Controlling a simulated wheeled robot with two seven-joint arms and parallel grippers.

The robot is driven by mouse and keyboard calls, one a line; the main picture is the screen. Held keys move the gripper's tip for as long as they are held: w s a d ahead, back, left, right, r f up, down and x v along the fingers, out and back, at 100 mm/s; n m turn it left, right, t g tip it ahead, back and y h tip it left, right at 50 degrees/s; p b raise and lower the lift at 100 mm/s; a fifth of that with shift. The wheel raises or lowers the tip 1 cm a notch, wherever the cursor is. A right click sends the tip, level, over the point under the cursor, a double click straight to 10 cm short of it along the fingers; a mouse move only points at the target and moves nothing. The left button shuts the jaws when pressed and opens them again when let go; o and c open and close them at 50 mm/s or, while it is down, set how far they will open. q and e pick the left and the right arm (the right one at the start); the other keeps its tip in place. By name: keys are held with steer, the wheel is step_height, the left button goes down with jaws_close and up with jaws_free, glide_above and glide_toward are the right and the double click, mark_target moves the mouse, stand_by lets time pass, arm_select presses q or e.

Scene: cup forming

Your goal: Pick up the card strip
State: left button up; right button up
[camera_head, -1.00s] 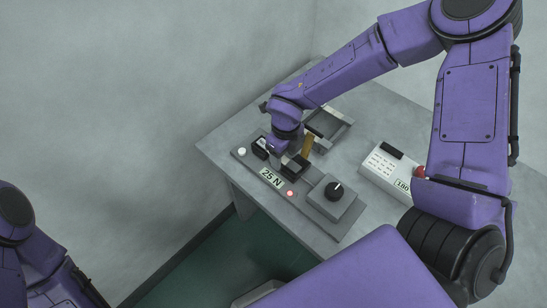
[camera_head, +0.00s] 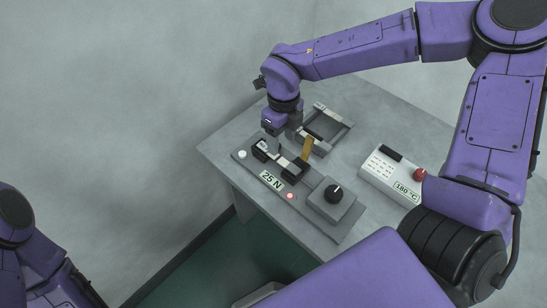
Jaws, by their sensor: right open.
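A narrow tan strip (camera_head: 307,149), which looks like the card strip, stands upright at the back edge of the grey device marked 25 N (camera_head: 271,180). My right gripper (camera_head: 279,150) points down over the dark blocks of that device, just left of the strip. It is open, and the strip is apart from it, not between its fingers. Its fingertips are small and partly merge with the dark blocks. My left arm shows at the lower left edge, but its gripper is out of the picture.
A grey frame-like tray (camera_head: 345,127) lies behind the strip. A dark knob (camera_head: 333,193) is on the device's right part. A white box marked 180 °C (camera_head: 392,177) with a red button stands at the right. The table's left corner (camera_head: 215,150) is bare.

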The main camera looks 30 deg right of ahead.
mark_target(278, 157)
steer(key=shift+t+h, duration=0.3)
steer(key=shift+t, duration=0.1)
steer(key=f+p, duration=0.1)
steer(key=f, duration=0.1)
steer(key=w+f+p, duration=0.1)
steer(key=f, duration=0.2)
steer(key=w+f+p, duration=0.1)
steer(key=f, duration=0.2)
steer(key=shift+d, duration=0.1)
steer(key=shift+f, duration=0.55)
arm_select(q)
step_height(278, 157, up, 5)
steer(key=shift+f, duration=0.2)
arm_select(e)
jaws_close()
